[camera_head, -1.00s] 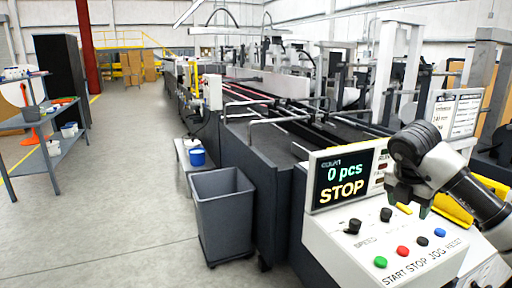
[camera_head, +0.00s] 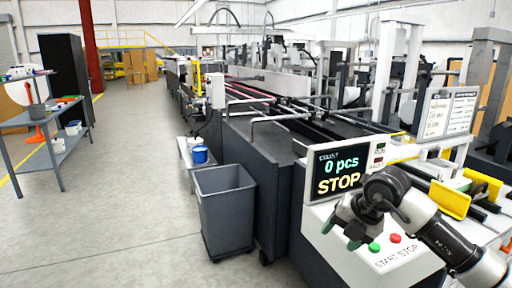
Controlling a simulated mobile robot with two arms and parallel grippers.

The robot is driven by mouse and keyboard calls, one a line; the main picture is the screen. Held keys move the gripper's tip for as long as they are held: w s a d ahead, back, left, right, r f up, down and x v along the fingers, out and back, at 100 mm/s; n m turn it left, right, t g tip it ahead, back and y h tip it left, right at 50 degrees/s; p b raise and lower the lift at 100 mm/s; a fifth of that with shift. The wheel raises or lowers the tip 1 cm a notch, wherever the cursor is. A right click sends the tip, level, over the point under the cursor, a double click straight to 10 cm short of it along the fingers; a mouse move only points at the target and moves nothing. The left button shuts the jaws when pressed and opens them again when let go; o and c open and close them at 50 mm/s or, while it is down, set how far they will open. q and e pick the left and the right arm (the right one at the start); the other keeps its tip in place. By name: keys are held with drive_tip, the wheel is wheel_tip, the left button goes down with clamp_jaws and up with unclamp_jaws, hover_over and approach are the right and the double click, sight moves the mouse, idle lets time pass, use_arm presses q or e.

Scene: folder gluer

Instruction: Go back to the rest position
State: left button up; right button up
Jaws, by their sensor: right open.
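My right gripper (camera_head: 345,234) is in front of the white control panel (camera_head: 339,254), at its left part, pointing down. It is open and empty, with its fingertips close to the green button (camera_head: 374,247); I cannot tell whether they touch the panel. The red button (camera_head: 396,238) is clear beside it. The gripper and arm hide the black knobs and the blue button. The display (camera_head: 338,172) above reads "0 pcs STOP". My left gripper is not in view.
The long folder gluer (camera_head: 262,140) runs back from the panel. A grey bin (camera_head: 225,212) stands at its left side, with a blue bucket (camera_head: 200,154) behind. A grey shelf table (camera_head: 45,122) stands at far left. The floor (camera_head: 120,215) between is free.

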drive_tip(key=s+a+r+n+y, duration=0.1)
drive_tip(key=s+a+y, duration=0.3)
drive_tip(key=a+y, duration=0.35)
drive_tip(key=s+a+r+y, duration=0.1)
drive_tip(key=s+a+y, duration=0.4)
drive_tip(key=a, duration=0.4)
drive_tip(key=s+d+f+m+t+h, duration=0.1)
drive_tip(key=d+f+m+t+h, duration=0.55)
drive_tip(key=m, duration=0.75)
drive_tip(key=s+d+f+m+t+h, duration=0.1)
drive_tip(key=d+f+m+t+h, duration=0.2)
drive_tip(key=d+m+t+h, duration=0.85)
drive_tip(key=s+f+m+g+y, duration=0.1)
drive_tip(key=s+f+m+g, duration=0.1)
drive_tip(key=s+f+g, duration=0.85)
drive_tip(key=s+f+m+g+y, duration=0.1)
drive_tip(key=s+f+m+g, duration=0.2)
drive_tip(key=s+f+g, duration=0.7)
wheel_tip(320, 180, down, 19)
drive_tip(key=s+t+p, duration=0.1)
drive_tip(key=s, duration=0.1)
drive_tip(key=s+d+f+g+p, duration=0.1)
drive_tip(key=s+d+f, duration=0.2)
drive_tip(key=s+f, duration=1.4)
drive_tip(key=shift+n, duration=0.45)
